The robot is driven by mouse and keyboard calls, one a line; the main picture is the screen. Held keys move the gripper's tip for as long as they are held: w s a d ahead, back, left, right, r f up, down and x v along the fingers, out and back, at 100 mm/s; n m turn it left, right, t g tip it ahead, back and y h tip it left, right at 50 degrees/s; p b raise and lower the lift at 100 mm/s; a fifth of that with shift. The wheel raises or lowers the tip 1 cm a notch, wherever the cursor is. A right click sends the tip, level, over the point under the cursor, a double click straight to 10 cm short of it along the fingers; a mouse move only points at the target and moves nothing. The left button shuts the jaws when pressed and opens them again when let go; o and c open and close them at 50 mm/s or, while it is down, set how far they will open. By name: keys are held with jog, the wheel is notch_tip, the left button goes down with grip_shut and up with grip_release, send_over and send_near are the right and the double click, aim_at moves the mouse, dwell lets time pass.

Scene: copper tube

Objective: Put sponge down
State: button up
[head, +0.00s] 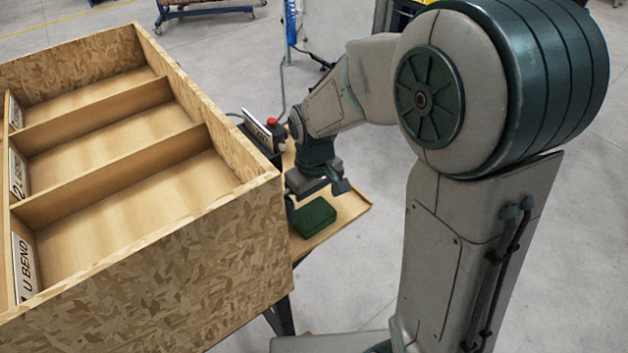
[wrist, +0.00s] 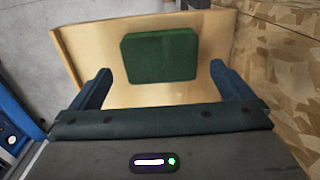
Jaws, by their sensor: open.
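The sponge (head: 315,216) is a dark green block lying flat on a small wooden table, beside the large wooden box. It also shows in the wrist view (wrist: 160,56), on the light wood surface. My gripper (head: 318,192) is above the sponge in the head view. In the wrist view my gripper (wrist: 160,88) has its two fingers wide apart, with a gap on each side of the sponge. It is open and holds nothing. The sponge appears beyond the fingertips and apart from them.
The large wooden box (head: 235,225) with several compartments stands close on the left. The small wooden table (head: 350,208) has a bare strip on its right. A device with a red button (head: 272,121) and a sign sits at its back. Open grey floor lies to the right.

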aim_at(315, 214)
notch_tip(315, 214, up, 8)
jog(key=f, duration=0.1)
jog(key=s+d+r+m+t, duration=0.3)
jog(key=s+d+m, duration=0.3)
jog(key=s+d, duration=0.6)
jog(key=shift+s+r+m+t, duration=0.3)
jog(key=shift+s+r+m, duration=0.1)
jog(key=shift+r, duration=0.1)
jog(key=shift+w, duration=0.1)
dwell(0.6)
